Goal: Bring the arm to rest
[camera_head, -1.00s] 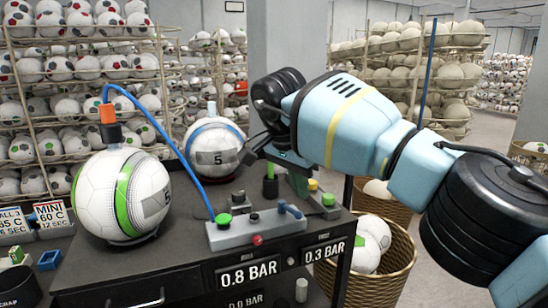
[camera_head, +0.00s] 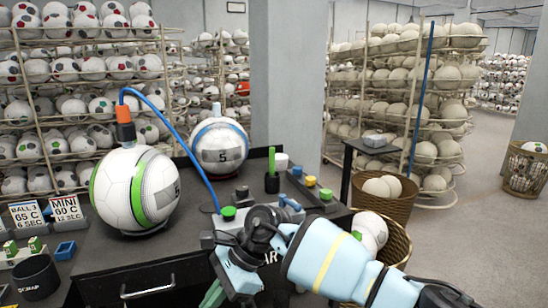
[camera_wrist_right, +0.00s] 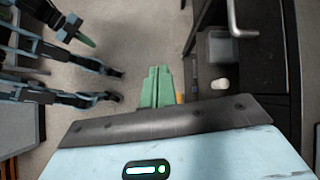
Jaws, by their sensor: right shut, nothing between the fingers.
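My right gripper (camera_head: 212,297) is low at the front of the bench in the head view, partly cut off by the bottom edge. In the right wrist view its green fingers (camera_wrist_right: 157,87) are together with nothing between them, above the floor beside the bench's drawer front. Its arm comes in from the lower right and hides part of the bench front. A dark gripper with a green finger, seemingly my left one (camera_wrist_right: 82,36), shows at the upper left of the right wrist view; its opening cannot be made out.
A white and green ball (camera_head: 150,185) with an orange connector and blue hose (camera_head: 185,145) sits on the dark bench (camera_head: 95,255). A blue-ringed ball (camera_head: 220,148) stands behind it. A drawer handle (camera_head: 148,291) juts out in front. A ball basket (camera_head: 397,243) stands beside my right arm.

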